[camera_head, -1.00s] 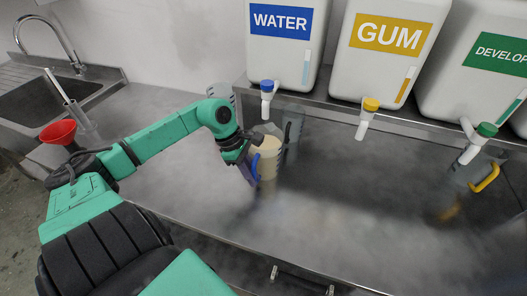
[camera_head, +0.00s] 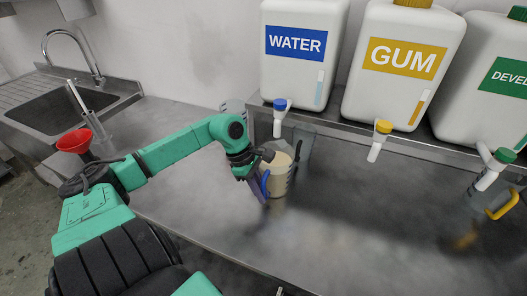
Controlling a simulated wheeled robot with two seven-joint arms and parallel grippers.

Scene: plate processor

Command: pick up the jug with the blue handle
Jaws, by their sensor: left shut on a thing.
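The jug (camera_head: 281,178) with the blue handle (camera_head: 265,184) stands upright on the steel counter, below the water container's tap. It looks filled with something cream-coloured. Its blue handle is on the left side. My left gripper (camera_head: 259,178) is at the handle from the left and is shut on it. The fingers are dark and partly hide the handle. Whether the jug's base touches the counter is hard to tell. My right gripper is not in view.
White containers labelled WATER (camera_head: 299,75), GUM (camera_head: 397,85) and DEVELOP (camera_head: 485,105) stand on a shelf behind, with taps overhanging. A jug with a yellow handle (camera_head: 501,205) is at the right. A red funnel (camera_head: 74,141) and sink (camera_head: 70,105) are left. The front counter is clear.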

